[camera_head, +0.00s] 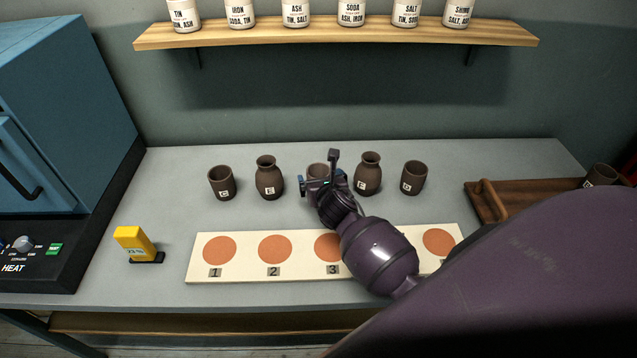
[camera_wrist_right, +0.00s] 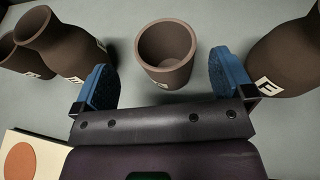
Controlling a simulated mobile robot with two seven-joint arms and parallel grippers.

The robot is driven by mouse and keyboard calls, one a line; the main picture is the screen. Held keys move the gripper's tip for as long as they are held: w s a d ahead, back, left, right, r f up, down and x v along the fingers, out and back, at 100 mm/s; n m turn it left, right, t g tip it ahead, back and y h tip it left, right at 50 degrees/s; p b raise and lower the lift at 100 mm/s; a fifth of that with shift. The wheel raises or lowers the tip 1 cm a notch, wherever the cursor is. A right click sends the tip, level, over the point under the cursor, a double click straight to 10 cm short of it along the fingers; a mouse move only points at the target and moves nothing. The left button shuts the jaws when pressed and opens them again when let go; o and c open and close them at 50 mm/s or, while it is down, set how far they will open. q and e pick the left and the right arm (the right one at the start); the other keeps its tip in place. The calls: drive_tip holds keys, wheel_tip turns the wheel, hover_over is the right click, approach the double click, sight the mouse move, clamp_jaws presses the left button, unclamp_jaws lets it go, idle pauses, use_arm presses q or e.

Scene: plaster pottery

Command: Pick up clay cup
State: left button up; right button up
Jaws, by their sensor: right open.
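A brown clay cup (camera_head: 318,171) stands upright in the middle of the row on the grey table, partly hidden by my right gripper (camera_head: 325,184). In the right wrist view the cup (camera_wrist_right: 167,54) shows its open mouth and lies just beyond and between the blue fingertips. My right gripper (camera_wrist_right: 160,82) is open and empty, with a finger to each side of the cup's near end. Two more clay cups stand at the row's ends, one at left (camera_head: 222,182) and one at right (camera_head: 413,177). My left gripper is not seen.
Vases flank the middle cup, one at left (camera_head: 269,177) and one at right (camera_head: 368,173), close to my fingers. A numbered board (camera_head: 248,268) lies in front. A wooden tray (camera_head: 487,203) is at right, a yellow device (camera_head: 134,242) at left.

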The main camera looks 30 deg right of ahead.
sight(316, 167)
drive_tip(key=shift+d+x, duration=0.15)
drive_tip(key=shift+x, duration=1.1)
drive_tip(key=shift+d+x, duration=0.15)
drive_tip(key=shift+x, duration=1.15)
drive_tip(key=shift+s, duration=0.1)
drive_tip(key=c, duration=0.9)
drive_tip(key=shift+r, duration=0.1)
drive_tip(key=shift+c, duration=0.9)
drive_tip(key=shift+r, duration=0.15)
